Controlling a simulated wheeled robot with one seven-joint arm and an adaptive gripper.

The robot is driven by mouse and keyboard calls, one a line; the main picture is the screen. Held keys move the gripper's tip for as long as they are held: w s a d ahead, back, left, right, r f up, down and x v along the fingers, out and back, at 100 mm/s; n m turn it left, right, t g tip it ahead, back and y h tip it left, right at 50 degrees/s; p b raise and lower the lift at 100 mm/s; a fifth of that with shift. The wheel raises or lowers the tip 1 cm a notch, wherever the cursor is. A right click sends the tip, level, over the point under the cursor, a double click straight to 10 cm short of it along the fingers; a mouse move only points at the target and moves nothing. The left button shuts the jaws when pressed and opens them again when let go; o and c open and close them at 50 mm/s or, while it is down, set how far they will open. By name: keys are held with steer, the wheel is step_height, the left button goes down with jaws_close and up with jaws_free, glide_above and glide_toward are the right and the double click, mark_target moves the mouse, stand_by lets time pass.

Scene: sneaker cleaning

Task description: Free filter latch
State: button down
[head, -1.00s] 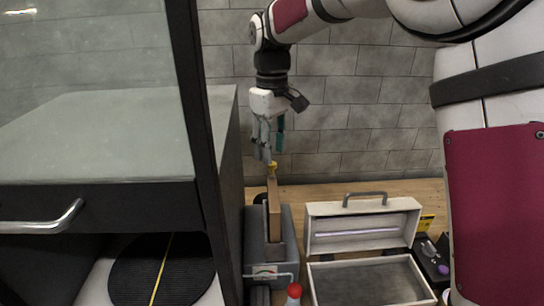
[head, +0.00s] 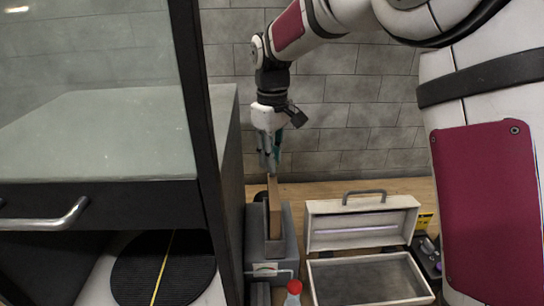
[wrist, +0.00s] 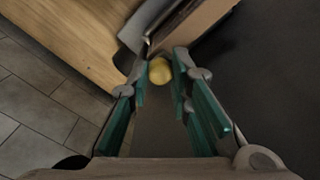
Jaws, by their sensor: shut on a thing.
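My gripper (head: 270,162) points down at the top of a brown upright panel (head: 275,205), which stands in a grey housing (head: 290,240) on the wooden bench. In the wrist view, a round yellow knob (wrist: 160,71) sits between my teal-lined fingertips, and the gripper is shut on it. I take this knob to be the filter latch. In the head view the fingers hide the knob. The panel also shows in the wrist view (wrist: 195,28), just beyond the fingertips.
A dark cabinet with a glass front (head: 100,110) stands close on the left. An open pale box with a handle (head: 362,210) is right of the housing. A red-capped bottle (head: 294,287) stands in front. A tiled wall is behind.

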steer(key=w+d+n+b, duration=0.2)
steer(key=w+d+n, duration=0.2)
steer(key=n, duration=1.4)
steer(key=shift+w+d, duration=0.15)
steer(key=shift+w, duration=0.1)
stand_by(0.5)
steer(key=c, duration=1.5)
jaws_free()
steer(key=shift+o, duration=0.2)
steer(key=shift+r, duration=0.1)
